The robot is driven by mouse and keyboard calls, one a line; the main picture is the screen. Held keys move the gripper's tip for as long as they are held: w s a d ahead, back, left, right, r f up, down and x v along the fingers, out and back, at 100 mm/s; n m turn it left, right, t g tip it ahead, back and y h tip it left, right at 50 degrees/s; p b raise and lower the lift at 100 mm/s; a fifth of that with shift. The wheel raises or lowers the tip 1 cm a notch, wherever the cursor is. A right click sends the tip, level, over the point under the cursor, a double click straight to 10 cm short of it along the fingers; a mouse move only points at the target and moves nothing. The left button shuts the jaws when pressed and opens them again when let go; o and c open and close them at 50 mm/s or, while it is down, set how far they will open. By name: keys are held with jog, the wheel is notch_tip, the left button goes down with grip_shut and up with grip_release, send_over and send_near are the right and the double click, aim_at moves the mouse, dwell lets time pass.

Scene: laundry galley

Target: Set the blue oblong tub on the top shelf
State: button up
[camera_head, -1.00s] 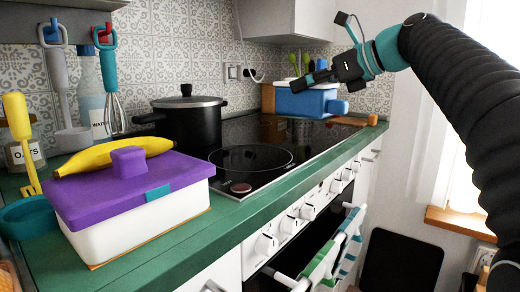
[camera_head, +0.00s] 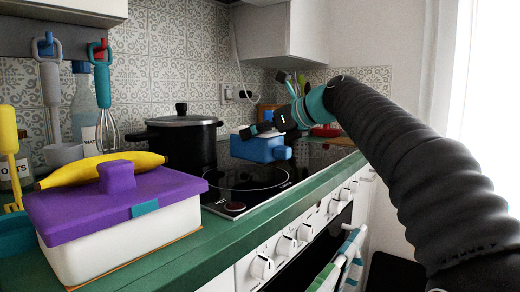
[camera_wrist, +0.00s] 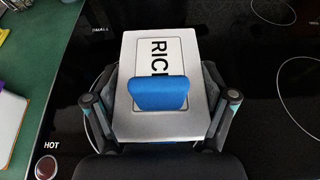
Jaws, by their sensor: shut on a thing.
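The blue oblong tub (camera_head: 258,149) is over the black cooktop, right of the black pot. My gripper (camera_head: 266,131) is shut on it, coming in from the right. In the wrist view the fingers (camera_wrist: 161,104) flank the tub, one on each side. The face toward the wrist camera is pale grey (camera_wrist: 130,62), with a white label partly reading "RIC" and a blue grip (camera_wrist: 158,93) standing out in front. I cannot tell whether the tub touches the cooktop. I cannot make out the top shelf for certain in these frames.
A black lidded pot (camera_head: 182,140) stands left of the tub. A white box with a purple lid (camera_head: 120,200) and a banana (camera_head: 100,170) is on the green counter at the near left. A range hood (camera_head: 290,30) hangs above. Utensils (camera_head: 104,85) hang at left.

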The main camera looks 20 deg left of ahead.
aim_at(259, 147)
jog(key=shift+f+b, duration=0.65)
jog(key=shift+f, duration=1.05)
jog(key=shift+f, duration=0.1)
jog(key=o, duration=1.4)
jog(key=shift+s+d, duration=0.1)
jog(key=shift+d, duration=0.05)
jog(key=p+v, duration=0.1)
jog(key=v, duration=1)
jog(key=shift+s+d+r, duration=0.15)
jog(key=shift+d+r, duration=0.1)
jog(key=shift+f, duration=0.1)
